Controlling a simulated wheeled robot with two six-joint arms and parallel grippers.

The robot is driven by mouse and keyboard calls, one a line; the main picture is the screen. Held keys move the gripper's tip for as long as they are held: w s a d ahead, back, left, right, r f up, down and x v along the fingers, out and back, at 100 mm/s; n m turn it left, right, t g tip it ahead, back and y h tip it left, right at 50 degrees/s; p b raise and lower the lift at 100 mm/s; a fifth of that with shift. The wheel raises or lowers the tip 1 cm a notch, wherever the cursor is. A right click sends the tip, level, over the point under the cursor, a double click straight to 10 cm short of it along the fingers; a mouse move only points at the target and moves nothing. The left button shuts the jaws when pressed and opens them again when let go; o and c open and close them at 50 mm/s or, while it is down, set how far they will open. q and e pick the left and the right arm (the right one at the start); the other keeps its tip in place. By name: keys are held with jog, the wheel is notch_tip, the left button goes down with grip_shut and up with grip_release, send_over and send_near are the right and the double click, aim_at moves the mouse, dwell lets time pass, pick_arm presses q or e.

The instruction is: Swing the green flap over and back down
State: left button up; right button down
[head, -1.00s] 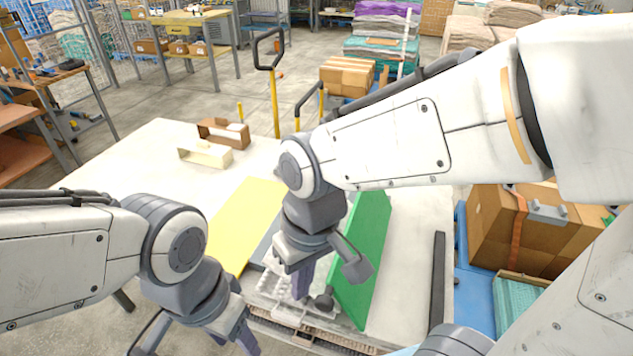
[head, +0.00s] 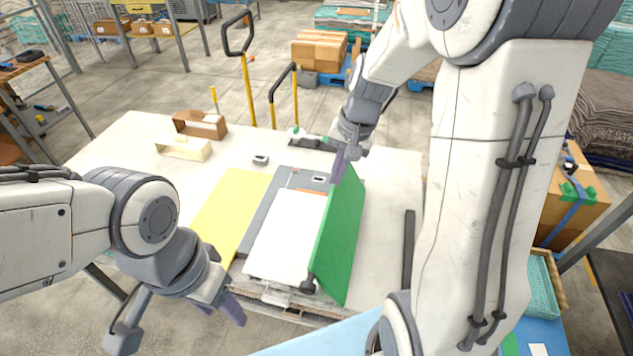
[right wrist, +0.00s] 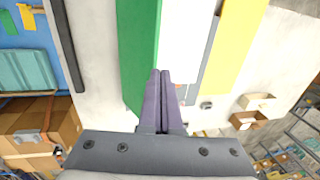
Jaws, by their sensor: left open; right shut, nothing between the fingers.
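The green flap (head: 337,240) stands raised on its edge along the right side of a white panel (head: 285,238), tilted rather than flat. It also shows in the right wrist view (right wrist: 137,45), as a green strip left of the fingers. My right gripper (head: 341,165) is shut and empty at the flap's far upper end; its fingers (right wrist: 160,88) appear close to the green edge, but I cannot tell whether they touch. My left gripper (head: 224,306) is open and empty near the table's front edge, left of the flap.
A yellow flap (head: 228,215) lies left of the white panel. A dark bar (head: 408,250) lies on the table right of the green flap, with bare tabletop between. Brown (head: 203,123) and cream (head: 184,148) holders stand at the back left.

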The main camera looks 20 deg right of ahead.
jog(key=w+a+f+p, duration=0.2)
jog(key=a+f, duration=0.1)
jog(key=f, duration=0.2)
jog(key=shift+w+a, duration=0.2)
jog(key=shift+a, duration=0.15)
